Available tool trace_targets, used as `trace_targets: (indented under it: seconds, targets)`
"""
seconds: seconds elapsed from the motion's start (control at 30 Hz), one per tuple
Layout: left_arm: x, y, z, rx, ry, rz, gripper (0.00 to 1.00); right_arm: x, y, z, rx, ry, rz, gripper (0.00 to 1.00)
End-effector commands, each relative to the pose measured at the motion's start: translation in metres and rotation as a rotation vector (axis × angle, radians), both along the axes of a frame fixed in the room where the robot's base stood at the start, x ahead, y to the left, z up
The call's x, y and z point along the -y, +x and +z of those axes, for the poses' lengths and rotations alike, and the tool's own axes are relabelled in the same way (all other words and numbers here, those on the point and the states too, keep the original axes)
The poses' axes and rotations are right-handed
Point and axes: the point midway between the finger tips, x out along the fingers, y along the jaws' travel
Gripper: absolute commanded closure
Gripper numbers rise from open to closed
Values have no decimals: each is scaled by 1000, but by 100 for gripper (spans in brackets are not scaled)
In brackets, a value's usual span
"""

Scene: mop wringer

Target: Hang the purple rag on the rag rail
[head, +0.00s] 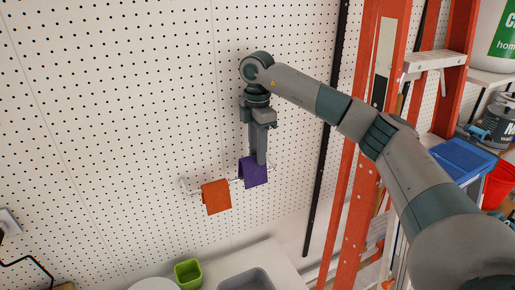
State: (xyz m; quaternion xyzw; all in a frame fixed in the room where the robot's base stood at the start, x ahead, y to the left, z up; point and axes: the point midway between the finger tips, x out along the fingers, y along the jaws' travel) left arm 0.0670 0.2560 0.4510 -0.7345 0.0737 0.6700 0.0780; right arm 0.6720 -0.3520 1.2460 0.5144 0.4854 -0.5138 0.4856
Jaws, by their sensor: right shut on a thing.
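The purple rag (254,173) is folded over, at the right part of the rag rail (192,191) on the pegboard wall. My right gripper (258,158) points down and is shut on the purple rag's upper part. The fingers cover some of the rag. Whether the rail bears the rag's weight cannot be told. An orange rag (216,196) hangs over the rail just left of the purple one, with a small gap between them. My left gripper is not in view.
An orange ladder (359,165) stands at the right beside my right arm. Below the rail are a green cup (188,272) and a grey basin (247,281) on a white counter. A blue bin (461,157) and red bucket (499,184) are at far right. The wall left of the rail is clear.

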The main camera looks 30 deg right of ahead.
Motion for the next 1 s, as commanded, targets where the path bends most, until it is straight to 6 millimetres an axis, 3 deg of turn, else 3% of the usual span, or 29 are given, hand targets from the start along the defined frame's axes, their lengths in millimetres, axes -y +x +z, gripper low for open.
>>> trace_targets:
  seconds: [0.6, 1.0]
  targets:
    - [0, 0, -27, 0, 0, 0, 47, 0, 0, -41, 1, 0, 0, 88]
    - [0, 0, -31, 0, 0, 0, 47, 0, 0, -49, 1, 0, 0, 88]
